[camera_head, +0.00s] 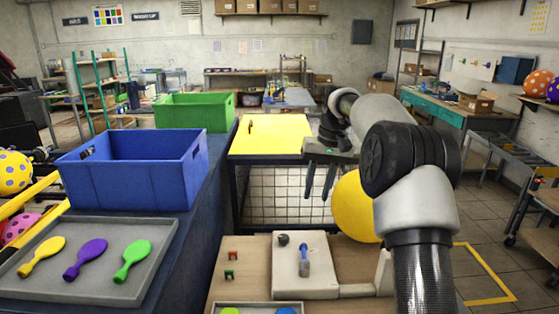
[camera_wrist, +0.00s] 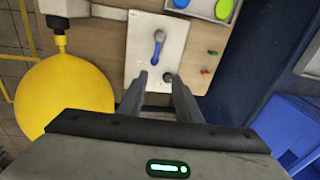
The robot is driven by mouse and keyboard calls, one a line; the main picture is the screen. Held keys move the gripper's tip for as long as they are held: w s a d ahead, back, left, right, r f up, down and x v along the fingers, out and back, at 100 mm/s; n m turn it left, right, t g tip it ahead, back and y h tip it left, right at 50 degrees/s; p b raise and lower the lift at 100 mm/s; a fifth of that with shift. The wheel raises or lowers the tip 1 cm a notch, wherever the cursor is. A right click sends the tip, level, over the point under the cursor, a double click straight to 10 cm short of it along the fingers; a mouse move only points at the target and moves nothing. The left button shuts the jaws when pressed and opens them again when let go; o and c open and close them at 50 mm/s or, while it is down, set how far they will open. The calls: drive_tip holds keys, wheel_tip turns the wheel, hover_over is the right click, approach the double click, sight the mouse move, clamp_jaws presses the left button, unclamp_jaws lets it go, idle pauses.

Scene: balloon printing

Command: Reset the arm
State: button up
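My gripper (camera_head: 317,196) hangs in the air, fingers pointing down, above and behind the wooden workbench in the head view. Its two fingers stand apart with nothing between them. The wrist view also shows the parted fingertips of my gripper (camera_wrist: 160,80), with the white panel beyond them. My arm reaches in from the right of the head view and bends down at the wrist.
A yellow balloon (camera_head: 354,208) sits close to my gripper's right. A white panel (camera_head: 290,285) with a blue-handled lever (camera_head: 304,262) lies on the workbench (camera_head: 255,250). Blue (camera_head: 135,180) and green (camera_head: 190,113) crates and a paddle tray (camera_head: 150,285) stand left.

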drive_tip(key=s+a+r+t+h+p, duration=0.1)
drive_tip(key=s+r, duration=0.5)
drive_tip(key=s, duration=0.3)
drive_tip(key=s+a+r+t+h, duration=0.1)
drive_tip(key=s+a+r+t, duration=0.1)
drive_tip(key=s+r, duration=0.65)
drive_tip(key=s+f+t, duration=0.1)
drive_tip(key=s+f, duration=0.2)
drive_tip(key=s, duration=0.7)
drive_tip(key=s+f+t, duration=0.1)
drive_tip(key=s+f, duration=0.3)
drive_tip(key=s, duration=0.7)
drive_tip(key=shift+d+f+p, duration=0.3)
drive_tip(key=shift+p, duration=0.1)
